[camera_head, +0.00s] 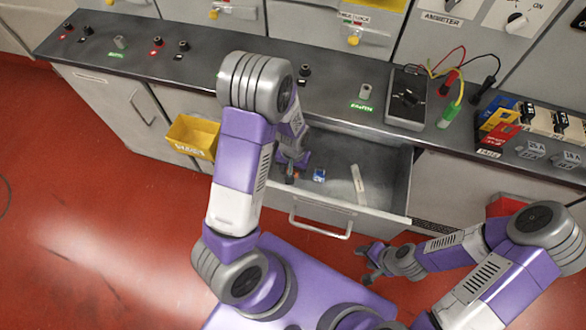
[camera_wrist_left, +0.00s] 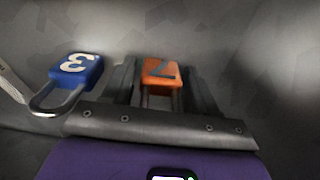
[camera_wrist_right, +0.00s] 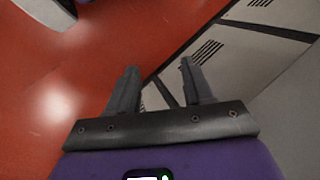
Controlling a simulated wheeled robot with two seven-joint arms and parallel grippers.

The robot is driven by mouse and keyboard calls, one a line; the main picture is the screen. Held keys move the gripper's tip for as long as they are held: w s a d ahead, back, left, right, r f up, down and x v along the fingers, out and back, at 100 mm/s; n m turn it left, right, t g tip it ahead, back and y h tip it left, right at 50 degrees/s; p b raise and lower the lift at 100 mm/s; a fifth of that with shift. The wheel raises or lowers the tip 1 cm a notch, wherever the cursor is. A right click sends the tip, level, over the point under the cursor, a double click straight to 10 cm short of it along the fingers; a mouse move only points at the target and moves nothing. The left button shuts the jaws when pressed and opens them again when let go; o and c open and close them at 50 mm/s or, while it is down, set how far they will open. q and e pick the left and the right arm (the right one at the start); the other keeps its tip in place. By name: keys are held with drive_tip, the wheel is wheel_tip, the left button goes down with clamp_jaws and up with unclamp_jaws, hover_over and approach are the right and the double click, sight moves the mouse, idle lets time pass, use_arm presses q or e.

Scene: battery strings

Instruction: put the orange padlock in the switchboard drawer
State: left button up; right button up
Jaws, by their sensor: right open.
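The open switchboard drawer (camera_head: 335,150) is a grey metal tray below the counter. My left gripper (camera_head: 291,172) reaches down inside it, near its left end. The orange padlock (camera_wrist_left: 161,73), marked 7, shows in the left wrist view between the two fingers of that gripper, with gaps beside it; the fingers look open. In the head view the gripper mostly hides it. A blue padlock (camera_wrist_left: 76,70), marked 3, lies just left of the fingers and also shows in the head view (camera_head: 319,175). My right gripper (camera_head: 370,262) is open and empty, in front of the drawer.
A pale strip (camera_head: 358,184) lies in the drawer, right of the blue padlock. A yellow bin (camera_head: 193,137) hangs on the cabinet front left of the drawer.

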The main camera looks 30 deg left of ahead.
use_arm(q)
drive_tip(key=shift+o, duration=1)
drive_tip(key=shift+r, duration=0.2)
wheel_tip(320, 180, up, 12)
drive_tip(key=p, duration=0.4)
drive_tip(key=shift+p, duration=0.3)
